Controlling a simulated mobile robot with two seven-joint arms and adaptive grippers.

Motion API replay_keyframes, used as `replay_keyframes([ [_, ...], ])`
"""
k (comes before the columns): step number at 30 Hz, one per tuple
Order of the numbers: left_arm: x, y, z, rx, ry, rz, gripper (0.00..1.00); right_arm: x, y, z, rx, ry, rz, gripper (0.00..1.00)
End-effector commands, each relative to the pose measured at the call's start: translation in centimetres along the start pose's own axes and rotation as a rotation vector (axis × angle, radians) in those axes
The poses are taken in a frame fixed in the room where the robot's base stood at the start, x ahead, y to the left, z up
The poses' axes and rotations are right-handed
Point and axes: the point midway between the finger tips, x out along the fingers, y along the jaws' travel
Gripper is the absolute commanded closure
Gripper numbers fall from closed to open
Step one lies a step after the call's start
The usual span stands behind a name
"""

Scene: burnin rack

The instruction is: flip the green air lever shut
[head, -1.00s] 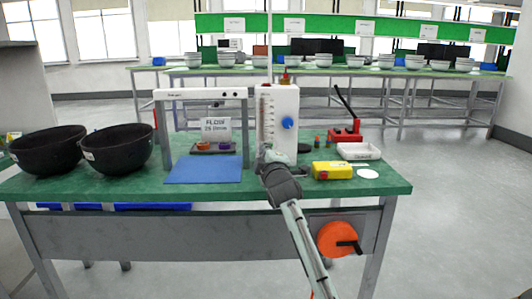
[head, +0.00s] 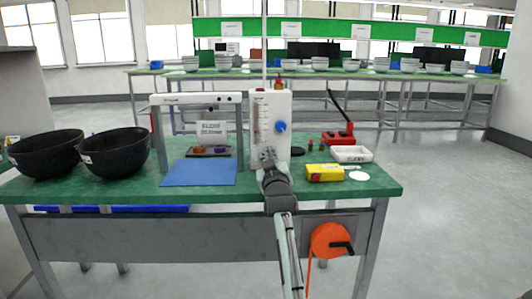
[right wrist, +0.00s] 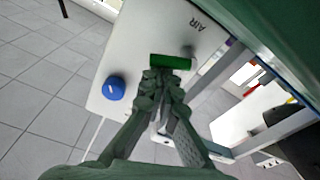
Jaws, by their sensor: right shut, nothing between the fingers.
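The green air lever (right wrist: 170,62) shows in the right wrist view as a short bar on the white panel (right wrist: 150,35), beside a grey fitting and the printed word AIR. In the head view the white flow unit (head: 256,145) stands upright on the green bench, and my gripper hides the lever there. My right gripper (right wrist: 160,74) is shut and empty. Its fingertips are right at the lever's lower side; I cannot tell whether they touch it. In the head view the right gripper (head: 267,155) is at the unit's lower front. My left gripper is not in view.
A blue knob (right wrist: 113,88) sits on the same panel. On the bench are a yellow box (head: 325,173), a white tray (head: 351,154), a red lever press (head: 338,138), a blue mat (head: 200,172) and black bowls (head: 115,152). An orange reel (head: 326,240) hangs at the front.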

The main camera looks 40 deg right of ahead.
Motion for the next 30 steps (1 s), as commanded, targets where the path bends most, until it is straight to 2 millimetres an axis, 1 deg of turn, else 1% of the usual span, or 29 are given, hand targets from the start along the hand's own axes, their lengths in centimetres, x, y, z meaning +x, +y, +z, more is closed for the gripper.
replay_keyframes([
  [2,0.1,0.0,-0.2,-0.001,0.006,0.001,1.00,0.0,0.0,0.3,0.069,-0.003,0.009,1.00],
  [6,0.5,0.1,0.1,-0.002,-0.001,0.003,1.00,-0.1,0.2,0.6,0.176,-0.004,0.023,1.00],
  [12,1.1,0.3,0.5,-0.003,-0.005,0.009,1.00,-0.1,0.3,1.0,0.289,-0.004,0.039,1.00],
  [18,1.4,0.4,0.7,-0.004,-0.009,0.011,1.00,-0.2,0.4,1.2,0.354,-0.003,0.049,1.00],
  [30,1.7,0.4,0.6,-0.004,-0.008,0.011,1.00,-0.2,0.4,1.3,0.381,-0.003,0.052,1.00],
])
